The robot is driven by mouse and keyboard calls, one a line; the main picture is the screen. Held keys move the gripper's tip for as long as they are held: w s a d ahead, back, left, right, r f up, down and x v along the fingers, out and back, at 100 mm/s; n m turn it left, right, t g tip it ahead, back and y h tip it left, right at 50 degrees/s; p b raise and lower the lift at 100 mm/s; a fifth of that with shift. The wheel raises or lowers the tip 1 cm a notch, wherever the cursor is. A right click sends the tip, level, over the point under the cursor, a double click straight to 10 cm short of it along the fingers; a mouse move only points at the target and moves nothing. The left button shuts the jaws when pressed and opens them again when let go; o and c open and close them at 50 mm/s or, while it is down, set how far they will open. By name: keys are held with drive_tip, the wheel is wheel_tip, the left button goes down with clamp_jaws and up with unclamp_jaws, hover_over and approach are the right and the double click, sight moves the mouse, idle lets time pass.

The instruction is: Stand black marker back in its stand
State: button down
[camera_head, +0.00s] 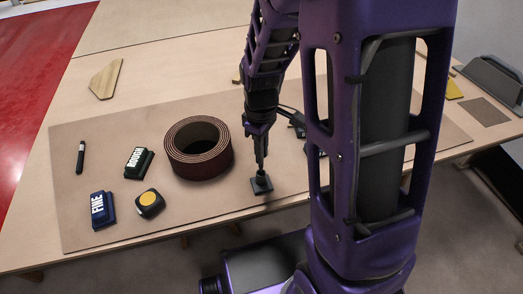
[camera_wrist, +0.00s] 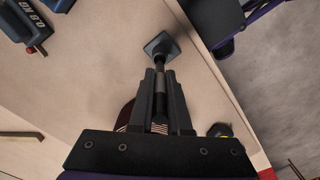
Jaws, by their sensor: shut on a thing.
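My gripper (camera_head: 261,158) points down over the right part of the brown mat. In the wrist view its two fingers (camera_wrist: 160,88) are shut on a dark, slim rod, the black marker (camera_wrist: 158,82). The small dark stand (camera_wrist: 161,44) has a square base and lies straight beyond the fingertips. In the head view the stand (camera_head: 261,186) sits on the mat near its front edge, directly below the gripper. The marker's lower end lines up with the stand's middle. I cannot tell how deep it is in the stand. The fingers hide much of the marker.
A brown roll (camera_head: 197,149) stands left of the gripper. Further left are a ROUGH block (camera_head: 138,163), a FINE block (camera_head: 102,209), a tape measure (camera_head: 150,203) and a dark pen-like thing (camera_head: 80,157). My arm hides the mat's right part.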

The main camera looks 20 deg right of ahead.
sight(262, 167)
drive_tip(key=shift+f+b, duration=1.2)
drive_tip(key=shift+f, duration=0.4)
idle(2.7)
drive_tip(key=c, duration=0.8)
unclamp_jaws()
wheel_tip(262, 167, up, 17)
drive_tip(key=p, duration=0.3)
drive_tip(key=shift+r, duration=0.2)
